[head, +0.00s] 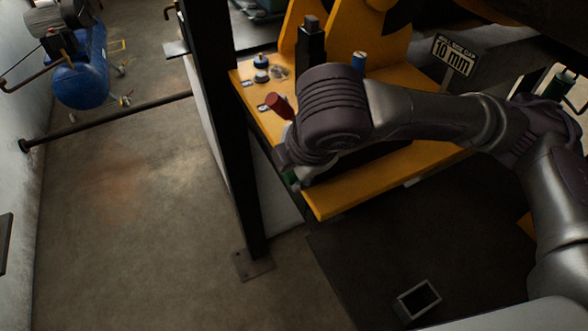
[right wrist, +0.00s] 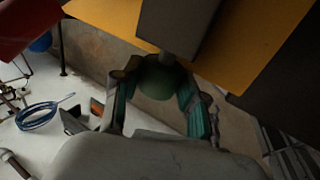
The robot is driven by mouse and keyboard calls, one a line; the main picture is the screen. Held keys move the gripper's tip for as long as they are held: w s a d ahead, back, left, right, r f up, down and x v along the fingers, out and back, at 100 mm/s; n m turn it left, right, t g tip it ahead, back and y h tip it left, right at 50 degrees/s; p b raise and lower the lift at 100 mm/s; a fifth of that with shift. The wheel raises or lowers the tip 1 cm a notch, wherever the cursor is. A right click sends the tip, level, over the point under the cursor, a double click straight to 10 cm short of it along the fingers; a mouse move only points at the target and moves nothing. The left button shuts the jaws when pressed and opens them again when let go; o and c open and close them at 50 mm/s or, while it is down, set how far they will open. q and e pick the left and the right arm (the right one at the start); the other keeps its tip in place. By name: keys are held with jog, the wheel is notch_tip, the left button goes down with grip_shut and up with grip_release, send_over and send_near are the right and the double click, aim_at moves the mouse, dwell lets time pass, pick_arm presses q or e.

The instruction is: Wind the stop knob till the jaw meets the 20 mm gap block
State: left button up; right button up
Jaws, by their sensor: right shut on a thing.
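The stop knob (right wrist: 158,80) is a dark green round knob on a short shaft below a grey block (right wrist: 180,25) at the edge of the orange bench. My right gripper (right wrist: 157,86) has its teal-padded fingers on either side of the knob, shut on it. In the head view my right arm reaches in from the right and hides the knob, the jaw and most of the gripper. I cannot pick out the 20 mm gap block or the jaw for certain. My left gripper is not in view.

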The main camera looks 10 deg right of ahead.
jog(key=o, duration=1.1)
jog(key=shift+o, duration=0.2)
jog(key=v, duration=1.2)
jog(key=shift+w, duration=0.1)
